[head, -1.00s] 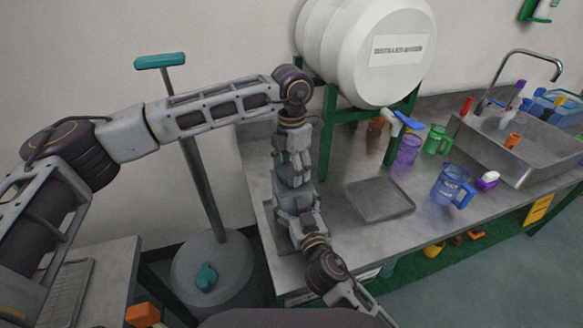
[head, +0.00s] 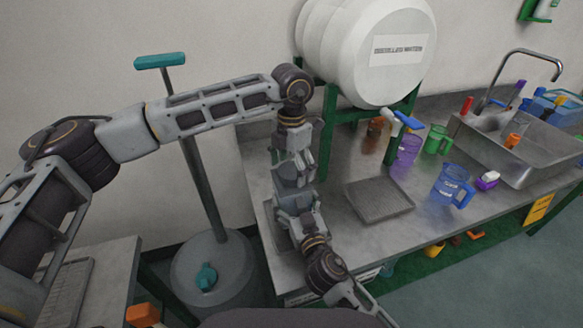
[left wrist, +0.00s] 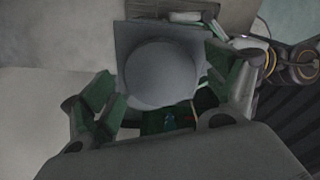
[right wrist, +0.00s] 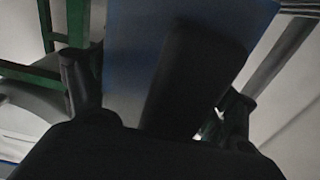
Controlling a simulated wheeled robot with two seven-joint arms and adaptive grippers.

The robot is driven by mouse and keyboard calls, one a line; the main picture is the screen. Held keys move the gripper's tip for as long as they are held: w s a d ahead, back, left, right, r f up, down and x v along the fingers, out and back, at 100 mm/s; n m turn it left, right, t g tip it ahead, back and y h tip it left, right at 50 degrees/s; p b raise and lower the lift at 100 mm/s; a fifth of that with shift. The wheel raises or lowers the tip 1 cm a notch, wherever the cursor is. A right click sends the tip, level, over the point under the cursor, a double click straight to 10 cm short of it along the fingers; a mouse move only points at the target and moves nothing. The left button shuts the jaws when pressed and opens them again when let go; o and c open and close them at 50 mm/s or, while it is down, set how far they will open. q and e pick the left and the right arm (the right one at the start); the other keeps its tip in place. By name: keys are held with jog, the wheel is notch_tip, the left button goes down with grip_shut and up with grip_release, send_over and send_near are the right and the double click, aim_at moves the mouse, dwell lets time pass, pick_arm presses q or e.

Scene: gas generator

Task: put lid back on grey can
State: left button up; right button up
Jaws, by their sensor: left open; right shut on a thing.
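The grey can (head: 291,174) is between my two grippers in the head view, above the left end of the bench. In the left wrist view its square grey top (left wrist: 128,40) shows, with the round grey lid (left wrist: 160,73) over it. I cannot tell whether the lid is fully seated. My left gripper (head: 294,158) is open above the can, with its fingers (left wrist: 165,108) to either side of the lid. My right gripper (head: 293,203) is shut on the can from the front. The can's blue-grey side (right wrist: 130,60) fills the middle of the right wrist view.
A grey tray (head: 380,199) lies on the bench to the right. A white barrel (head: 350,50) on a green stand is behind. A blue jug (head: 450,185), other cups and a sink (head: 530,150) are further right. A pole on a round base (head: 215,262) stands left.

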pick_arm(q)
notch_tip(320, 180, up, 12)
dwell(0.7)
pick_arm(e)
jog(key=o, duration=1.8)
pick_arm(q)
jog(key=shift+f, duration=0.1)
pick_arm(e)
jog(key=shift+o, duration=0.2)
jog(key=shift+s, duration=0.1)
jog(key=v, duration=1.1)
jog(key=shift+s, duration=0.3)
jog(key=shift+d, duration=0.15)
jog(key=shift+r, duration=0.1)
pick_arm(q)
notch_tip(320, 180, up, 9)
jog(key=p, duration=0.9)
pick_arm(e)
notch_tip(320, 180, up, 9)
